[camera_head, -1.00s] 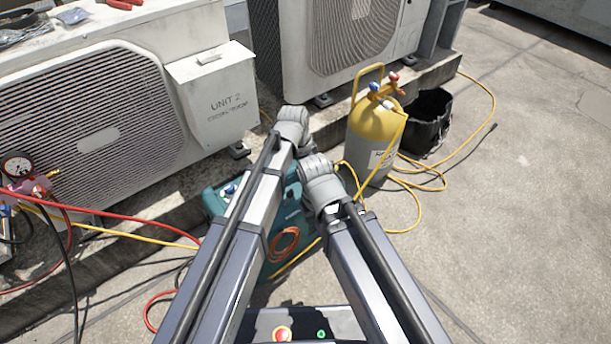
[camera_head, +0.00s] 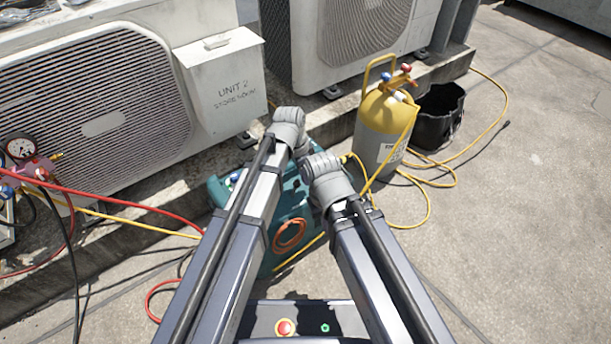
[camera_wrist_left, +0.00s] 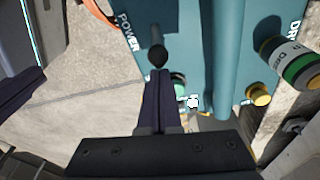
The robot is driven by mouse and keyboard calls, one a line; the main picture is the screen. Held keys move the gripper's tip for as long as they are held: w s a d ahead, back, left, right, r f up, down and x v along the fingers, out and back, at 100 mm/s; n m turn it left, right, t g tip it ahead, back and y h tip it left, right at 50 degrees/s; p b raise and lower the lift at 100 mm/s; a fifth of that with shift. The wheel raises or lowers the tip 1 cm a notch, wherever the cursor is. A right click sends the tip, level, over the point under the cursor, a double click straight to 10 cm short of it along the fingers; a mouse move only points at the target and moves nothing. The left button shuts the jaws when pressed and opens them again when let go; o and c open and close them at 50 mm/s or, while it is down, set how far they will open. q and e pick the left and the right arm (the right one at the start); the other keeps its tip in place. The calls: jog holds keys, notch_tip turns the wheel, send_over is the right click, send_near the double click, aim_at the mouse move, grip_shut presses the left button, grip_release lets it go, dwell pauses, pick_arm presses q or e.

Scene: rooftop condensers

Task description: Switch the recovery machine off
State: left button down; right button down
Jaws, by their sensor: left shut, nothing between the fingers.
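The recovery machine (camera_head: 291,207) is a teal box on the ground, partly hidden behind my arms in the head view. It also shows in the left wrist view (camera_wrist_left: 215,45), with white "POWER" lettering on its panel. A dark switch with a rounded tip (camera_wrist_left: 158,54) stands out near that lettering. My left gripper (camera_wrist_left: 160,76) is shut and empty. Its fingertips are just below the switch tip in the picture; I cannot tell whether they touch it. Neither gripper's fingers can be made out in the head view.
A yellow-topped cylinder (camera_head: 384,128) stands right of the machine, with a black bucket (camera_head: 436,117) behind it. Red and yellow hoses lie around. The Unit 2 condenser (camera_head: 95,105) and a gauge set (camera_head: 22,150) are at left. Open concrete lies at right.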

aim_at(295, 184)
pick_arm(q)
jog(key=shift+s+a+r, duration=0.1)
jog(key=shift+s+a, duration=0.05)
jog(key=shift+a, duration=0.05)
jog(key=shift+s+a+t+h, duration=0.1)
jog(key=shift+t+h, duration=0.2)
jog(key=shift+h, duration=0.1)
jog(key=shift+s+a+r, duration=0.15)
jog(key=shift+a+r, duration=0.05)
jog(key=shift+a, duration=0.1)
jog(key=shift+s+a+r+p, duration=0.3)
jog(key=shift+s+a, duration=0.15)
jog(key=shift+a, duration=0.05)
jog(key=shift+s+a, duration=0.4)
jog(key=shift+a, duration=0.2)
jog(key=shift+r, duration=0.15)
